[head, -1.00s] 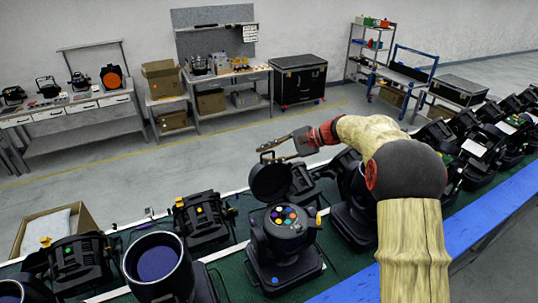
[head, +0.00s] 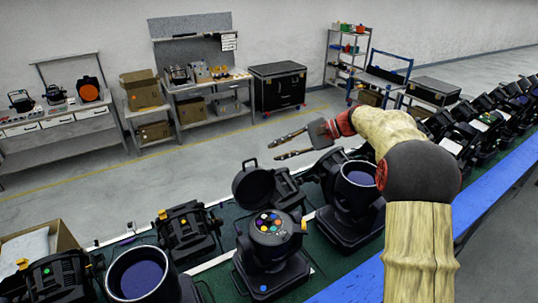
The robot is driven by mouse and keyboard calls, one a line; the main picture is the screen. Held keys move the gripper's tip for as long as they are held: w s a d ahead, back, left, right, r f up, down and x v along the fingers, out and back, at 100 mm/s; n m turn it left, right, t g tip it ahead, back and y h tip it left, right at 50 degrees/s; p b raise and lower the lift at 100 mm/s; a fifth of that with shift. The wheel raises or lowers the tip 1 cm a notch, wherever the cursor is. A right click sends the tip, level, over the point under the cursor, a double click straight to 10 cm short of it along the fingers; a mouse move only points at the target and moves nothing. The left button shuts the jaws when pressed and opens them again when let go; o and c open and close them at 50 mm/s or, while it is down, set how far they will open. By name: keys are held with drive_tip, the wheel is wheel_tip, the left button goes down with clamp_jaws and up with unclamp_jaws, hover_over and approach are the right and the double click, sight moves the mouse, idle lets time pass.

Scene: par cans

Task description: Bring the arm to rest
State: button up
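My gripper (head: 291,144) is at the end of my bent arm, near the middle of the head view. Its two fingers are spread apart with nothing between them. It is above the far side of the row of stage lights, pointing left. Below and left of it is a stage light (head: 268,262) with a round face of coloured filters and a round black lid (head: 254,187) standing up at its back. The lid is apart from the fingers in the picture.
More par cans stand close on both sides, one (head: 142,276) at the front left and one (head: 352,200) beside my arm. A green-topped bench with a blue edge (head: 478,233) carries them. Open floor (head: 180,187) lies beyond, before the workbenches (head: 208,85) and a black case (head: 278,86).

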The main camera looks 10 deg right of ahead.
drive_tip(key=shift+d+r, duration=0.15)
drive_tip(key=shift+d, duration=0.05)
drive_tip(key=s+d+f+n+g+h+b, duration=0.1)
drive_tip(key=s+d+f+h, duration=0.25)
drive_tip(key=s+f, duration=0.65)
drive_tip(key=s+a+f+n+t+h+b, duration=0.1)
drive_tip(key=s+f+n+h+b, duration=0.1)
drive_tip(key=s+f+b, duration=0.4)
drive_tip(key=s+a+f+n+t+h+b, duration=0.1)
drive_tip(key=s+a+f+n+h+b, duration=0.1)
drive_tip(key=s+f+b, duration=0.5)
drive_tip(key=s+a+f+n+h+b, duration=0.2)
drive_tip(key=s+f+n+h+b, duration=0.2)
drive_tip(key=s+b, duration=0.8)
drive_tip(key=s+f+n, duration=0.1)
drive_tip(key=s+f, duration=0.1)
drive_tip(key=s, duration=0.5)
drive_tip(key=shift+s+f+t, duration=0.25)
drive_tip(key=shift+s+t, duration=0.15)
